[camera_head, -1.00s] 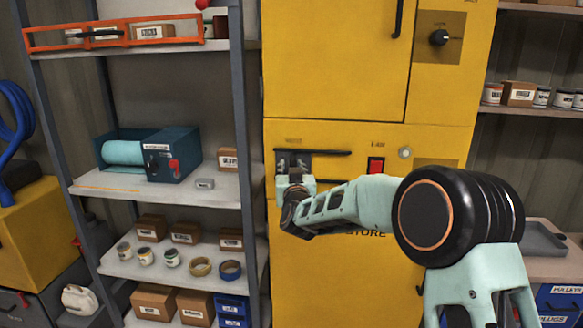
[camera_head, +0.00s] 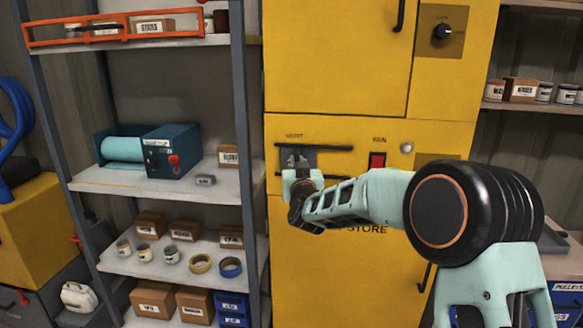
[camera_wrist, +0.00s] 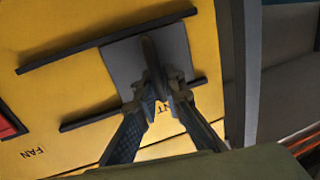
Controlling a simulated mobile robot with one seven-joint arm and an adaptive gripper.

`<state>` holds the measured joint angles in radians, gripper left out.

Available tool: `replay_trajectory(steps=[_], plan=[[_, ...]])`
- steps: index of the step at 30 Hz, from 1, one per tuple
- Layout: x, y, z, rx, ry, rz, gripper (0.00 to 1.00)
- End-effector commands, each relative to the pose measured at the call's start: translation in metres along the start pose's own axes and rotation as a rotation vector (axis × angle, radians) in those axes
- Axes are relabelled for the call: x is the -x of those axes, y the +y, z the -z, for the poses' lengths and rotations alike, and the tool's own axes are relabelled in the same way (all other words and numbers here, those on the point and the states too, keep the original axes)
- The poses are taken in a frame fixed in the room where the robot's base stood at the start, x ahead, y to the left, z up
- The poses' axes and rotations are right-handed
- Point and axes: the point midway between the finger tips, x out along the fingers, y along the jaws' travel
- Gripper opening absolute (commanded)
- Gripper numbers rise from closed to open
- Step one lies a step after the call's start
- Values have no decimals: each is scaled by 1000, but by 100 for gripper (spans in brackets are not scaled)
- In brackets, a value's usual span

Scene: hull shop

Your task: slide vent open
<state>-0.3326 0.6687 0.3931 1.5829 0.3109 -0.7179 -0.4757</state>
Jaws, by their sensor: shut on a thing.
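The vent is a grey plate (camera_head: 310,158) set between two dark horizontal rails (camera_head: 335,149) on the yellow cabinet front. It sits toward the left end of the rails in the head view. In the wrist view the plate (camera_wrist: 120,62) carries a dark upright tab (camera_wrist: 150,52). My gripper (camera_wrist: 157,88) is shut on this tab, one finger on each side. In the head view my gripper (camera_head: 299,164) is in front of the plate and hides its lower part.
A red switch (camera_head: 377,160) and a round light knob (camera_head: 407,147) lie right of the rails. Left of the cabinet stands a shelf (camera_head: 220,176) with a teal machine (camera_head: 172,152), boxes and tape rolls. A dial (camera_head: 442,32) is higher up.

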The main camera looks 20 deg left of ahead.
Motion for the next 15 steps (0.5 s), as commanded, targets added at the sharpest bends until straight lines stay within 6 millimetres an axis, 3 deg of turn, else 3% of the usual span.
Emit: replay_trajectory(steps=[1, 3, 15], plan=[[2, 16, -7, 3, 2, -11, 0], [4, 28, -6, 4, 3, -12, 0], [16, 86, -4, 3, 3, -11, 0]])
